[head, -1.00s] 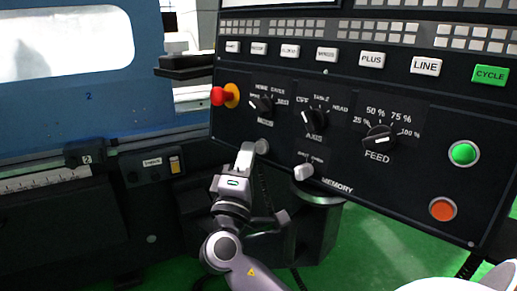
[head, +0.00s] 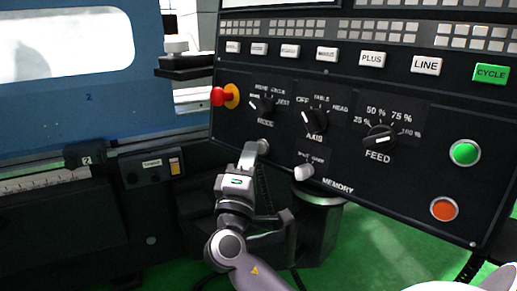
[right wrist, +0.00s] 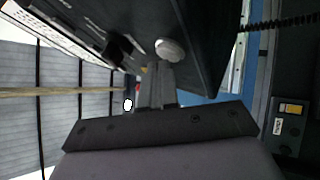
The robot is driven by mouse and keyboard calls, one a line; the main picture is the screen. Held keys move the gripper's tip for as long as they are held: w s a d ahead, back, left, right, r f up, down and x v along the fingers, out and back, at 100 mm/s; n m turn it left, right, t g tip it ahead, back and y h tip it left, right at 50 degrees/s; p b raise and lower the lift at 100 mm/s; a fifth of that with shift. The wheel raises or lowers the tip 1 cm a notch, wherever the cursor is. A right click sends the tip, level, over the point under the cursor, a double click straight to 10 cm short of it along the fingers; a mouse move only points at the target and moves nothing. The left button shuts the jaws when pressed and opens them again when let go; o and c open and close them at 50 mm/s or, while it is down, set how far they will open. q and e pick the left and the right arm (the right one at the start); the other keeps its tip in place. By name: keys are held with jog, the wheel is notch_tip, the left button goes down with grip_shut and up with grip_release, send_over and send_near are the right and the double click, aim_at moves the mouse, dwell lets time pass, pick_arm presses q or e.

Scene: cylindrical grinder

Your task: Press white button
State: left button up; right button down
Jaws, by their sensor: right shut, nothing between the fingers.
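The white button (head: 264,146) is a small pale round button low on the left part of the dark control panel (head: 420,190), under the MODE knob. It is partly hidden by my right gripper (head: 252,153), whose fingertips overlap it in the head view. I cannot tell whether they touch it. The right gripper is shut and empty. In the right wrist view its closed fingers (right wrist: 155,88) point at the panel, just beside a pale round knob (right wrist: 170,50). My left gripper is not in view.
A white switch knob (head: 303,172) sits right of the gripper, near MEMORY. A red emergency stop (head: 219,96), the MODE knob (head: 262,106), a green button (head: 464,153) and an orange button (head: 443,209) are also on the panel. A blue machine (head: 130,110) stands left.

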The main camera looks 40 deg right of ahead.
jog(key=shift+d, duration=0.15)
dwell(0.4)
jog(key=shift+s+a+r, duration=0.1)
jog(key=shift+a, duration=0.7)
jog(key=shift+s+a+r+b, duration=0.15)
jog(key=shift+a+b, duration=0.05)
jog(key=shift+a, duration=0.6)
jog(key=shift+s+a+r+b, duration=0.1)
jog(key=shift+a+r+b, duration=0.05)
jog(key=shift+a, duration=0.7)
jog(key=shift+s+a+r+b, duration=0.15)
jog(key=shift+a+b, duration=0.05)
jog(key=shift+a, duration=0.6)
